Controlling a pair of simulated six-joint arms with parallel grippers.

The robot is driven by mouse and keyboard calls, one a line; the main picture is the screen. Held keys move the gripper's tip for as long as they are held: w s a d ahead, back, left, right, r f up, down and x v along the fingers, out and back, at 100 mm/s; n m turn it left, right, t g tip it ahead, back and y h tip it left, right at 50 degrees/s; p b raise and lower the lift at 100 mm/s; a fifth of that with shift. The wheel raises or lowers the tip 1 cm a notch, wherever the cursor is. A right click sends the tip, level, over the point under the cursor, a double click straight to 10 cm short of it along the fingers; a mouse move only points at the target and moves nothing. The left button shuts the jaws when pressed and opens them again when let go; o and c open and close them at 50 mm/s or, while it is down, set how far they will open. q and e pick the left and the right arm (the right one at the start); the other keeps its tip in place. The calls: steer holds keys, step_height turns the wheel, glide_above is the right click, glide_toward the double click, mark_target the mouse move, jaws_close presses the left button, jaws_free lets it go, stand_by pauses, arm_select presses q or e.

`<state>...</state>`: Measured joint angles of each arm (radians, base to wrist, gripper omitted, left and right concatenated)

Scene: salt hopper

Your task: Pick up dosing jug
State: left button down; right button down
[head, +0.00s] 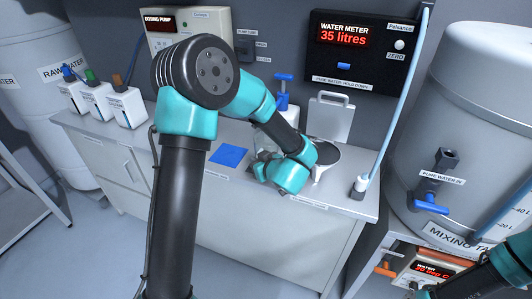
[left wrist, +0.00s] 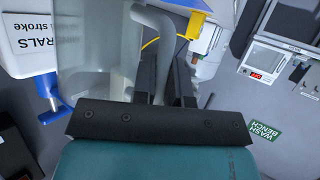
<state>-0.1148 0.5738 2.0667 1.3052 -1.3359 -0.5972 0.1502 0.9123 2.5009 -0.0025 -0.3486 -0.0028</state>
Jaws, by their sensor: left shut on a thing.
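The dosing jug (left wrist: 95,50) is a clear, see-through vessel with a grey loop handle (left wrist: 152,50) in the left wrist view. My left gripper (left wrist: 165,85) is shut on the handle, with a dark finger on each side of it. In the head view, my left gripper (head: 262,168) is low over the bench beside the blue mat. Only a faint part of the jug (head: 266,154) shows there; the arm hides most of it. I cannot tell whether the jug touches the bench. My right gripper is not in view; only part of that arm shows at the lower right.
A blue mat (head: 229,156) lies left of the gripper. A blue-topped bottle (head: 283,100) is behind. Several small bottles (head: 127,107) stand far left. The mixing tank (head: 475,120) is at right.

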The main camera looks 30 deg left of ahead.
arm_select(q)
steer(key=shift+r, duration=0.1)
steer(key=shift+r, duration=0.55)
steer(key=s+d+r, duration=0.2)
steer(key=s+d, duration=0.2)
steer(key=s, duration=0.3)
steer(key=s+d+r, duration=0.1)
steer(key=s+d, duration=0.3)
steer(key=s, duration=0.2)
steer(key=shift+s+d+r, duration=0.2)
steer(key=shift+s+r, duration=0.15)
